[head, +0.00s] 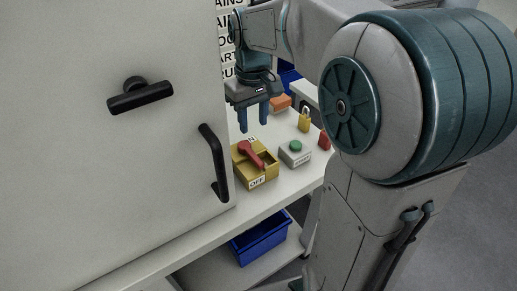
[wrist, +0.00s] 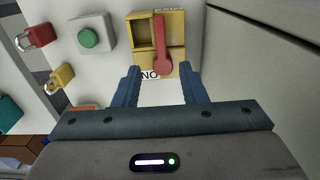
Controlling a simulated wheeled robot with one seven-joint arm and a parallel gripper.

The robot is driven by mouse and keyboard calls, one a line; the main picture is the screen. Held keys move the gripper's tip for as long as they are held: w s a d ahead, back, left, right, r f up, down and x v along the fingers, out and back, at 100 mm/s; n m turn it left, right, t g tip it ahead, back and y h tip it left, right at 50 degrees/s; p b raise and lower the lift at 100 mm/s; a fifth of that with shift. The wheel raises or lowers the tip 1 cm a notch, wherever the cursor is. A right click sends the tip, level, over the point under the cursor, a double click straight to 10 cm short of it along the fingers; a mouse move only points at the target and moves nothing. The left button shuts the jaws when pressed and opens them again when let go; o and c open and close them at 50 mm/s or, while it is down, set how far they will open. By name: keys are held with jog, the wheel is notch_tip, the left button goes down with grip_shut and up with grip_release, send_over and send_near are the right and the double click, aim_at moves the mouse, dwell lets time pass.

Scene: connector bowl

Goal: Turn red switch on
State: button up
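The red switch (head: 251,154) is a lever on a yellow box (head: 262,173) with an OFF label at its near side. The box stands on a white bench top beside a grey panel. In the wrist view the red lever (wrist: 161,45) lies across the yellow box (wrist: 142,34), its round end near the partly covered ON label. My gripper (head: 251,128) hangs above and behind the box, pointing down. In the wrist view my gripper's fingers (wrist: 160,80) are wide apart with nothing between them, and the lever's round end is just beyond the gap.
A grey box with a green button (head: 295,147) stands right of the yellow box. A yellow padlock (head: 304,122), a red padlock (head: 324,140) and an orange block (head: 281,103) are farther right and back. The grey panel (head: 120,180) closely borders the left. A blue bin (head: 259,240) sits below.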

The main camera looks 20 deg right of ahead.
aim_at(254, 155)
notch_tip(254, 155, down, 11)
jog(key=shift+r+b, duration=0.1)
jog(key=shift+b, duration=0.5)
